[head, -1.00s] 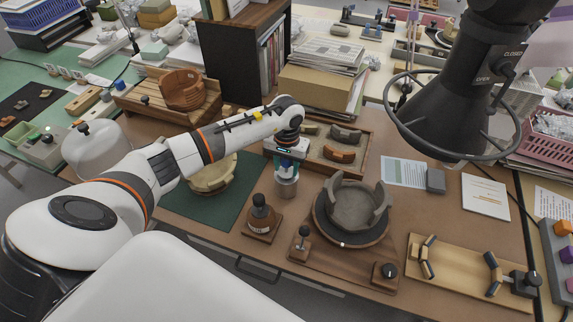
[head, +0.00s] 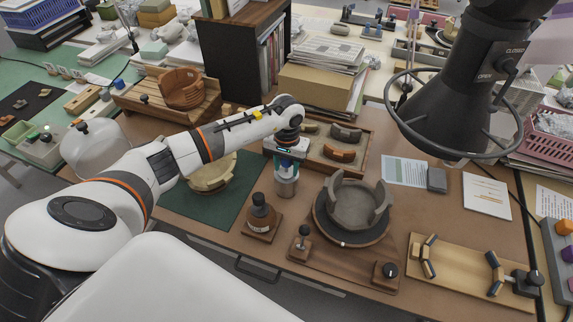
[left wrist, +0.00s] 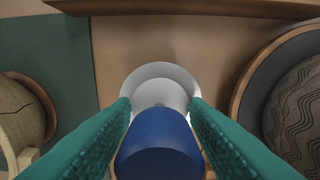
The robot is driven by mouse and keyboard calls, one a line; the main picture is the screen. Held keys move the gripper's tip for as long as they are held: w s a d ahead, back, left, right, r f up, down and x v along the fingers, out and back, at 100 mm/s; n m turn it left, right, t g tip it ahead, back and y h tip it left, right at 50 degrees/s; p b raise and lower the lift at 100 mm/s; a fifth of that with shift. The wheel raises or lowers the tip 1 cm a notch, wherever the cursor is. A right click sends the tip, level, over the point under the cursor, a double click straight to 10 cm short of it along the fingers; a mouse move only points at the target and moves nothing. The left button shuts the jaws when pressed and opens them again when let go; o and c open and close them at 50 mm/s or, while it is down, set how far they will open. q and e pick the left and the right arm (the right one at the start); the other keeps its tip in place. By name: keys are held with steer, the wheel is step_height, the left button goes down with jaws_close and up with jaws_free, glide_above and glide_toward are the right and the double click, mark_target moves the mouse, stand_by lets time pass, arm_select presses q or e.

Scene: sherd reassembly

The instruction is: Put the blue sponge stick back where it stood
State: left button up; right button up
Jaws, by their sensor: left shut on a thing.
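My left gripper (head: 288,160) is shut on the blue sponge stick, above the middle of the brown work table. In the left wrist view the stick's dark blue end (left wrist: 158,148) sits between the two green finger pads. A pale round cup (head: 286,187) stands directly below the gripper; in the left wrist view its white rim (left wrist: 160,72) shows just beyond the blue end. I cannot tell whether the stick's lower part is inside the cup or only above it. The gripper hides most of the stick in the head view. My right gripper is not in view.
A grey partial bowl (head: 352,204) on a round turntable stands right of the cup. A dark bottle on a wooden block (head: 260,217) is front left. A sherd tray (head: 342,150) lies behind. A tan bowl (head: 212,176) sits on the green mat. A black hood (head: 448,110) hangs at right.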

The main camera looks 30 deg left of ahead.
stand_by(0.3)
arm_select(q)
steer(key=o, duration=0.8)
steer(key=shift+o, duration=0.2)
steer(key=shift+r, duration=0.1)
step_height(320, 180, up, 12)
steer(key=shift+f+b, duration=0.1)
steer(key=shift+b, duration=0.9)
